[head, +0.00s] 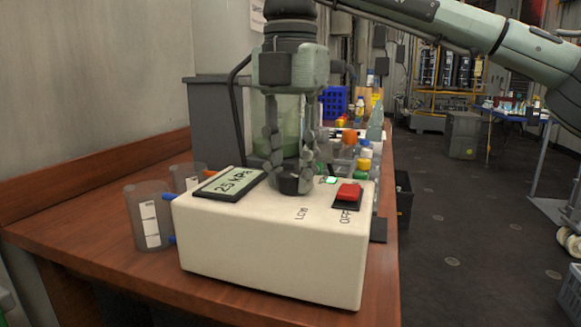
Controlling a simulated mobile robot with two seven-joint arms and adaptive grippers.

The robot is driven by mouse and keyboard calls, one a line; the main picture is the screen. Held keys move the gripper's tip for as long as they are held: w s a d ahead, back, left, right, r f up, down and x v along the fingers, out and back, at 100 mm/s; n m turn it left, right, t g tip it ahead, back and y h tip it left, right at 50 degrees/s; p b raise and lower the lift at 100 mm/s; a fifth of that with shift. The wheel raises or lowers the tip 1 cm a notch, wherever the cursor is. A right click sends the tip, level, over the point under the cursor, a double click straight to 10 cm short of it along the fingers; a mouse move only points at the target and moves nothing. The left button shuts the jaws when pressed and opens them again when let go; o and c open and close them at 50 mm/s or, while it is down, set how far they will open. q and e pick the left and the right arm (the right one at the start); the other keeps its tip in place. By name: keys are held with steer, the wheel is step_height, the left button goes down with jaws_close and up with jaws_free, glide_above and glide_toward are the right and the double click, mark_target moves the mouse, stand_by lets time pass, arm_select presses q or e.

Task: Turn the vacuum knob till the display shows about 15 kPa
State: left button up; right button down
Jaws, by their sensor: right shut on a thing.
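A cream vacuum pump box (265,245) stands on the wooden bench. Its display (230,183) reads 25 kPa, though the digits are small and tilted. A dark round knob (289,184) sits on its top, right of the display. My right gripper (291,175) comes down from above, with its fingers shut around the knob. A red switch (348,193) is right of the knob, with "OFF" printed in front of it. A small green light (331,180) glows behind the switch. My left gripper is not in view.
A translucent grey cup (148,212) with a white label stands left of the box, and a second cup (187,177) is behind it. Several bottles with orange, white and green caps (363,160) stand behind the box. A grey bin (211,120) is at the back left.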

mark_target(291, 174)
stand_by(0.3)
steer(key=c, duration=1.2)
jaws_free()
steer(key=shift+r, duration=0.1)
step_height(291, 174, up, 12)
steer(key=shift+f, duration=0.1)
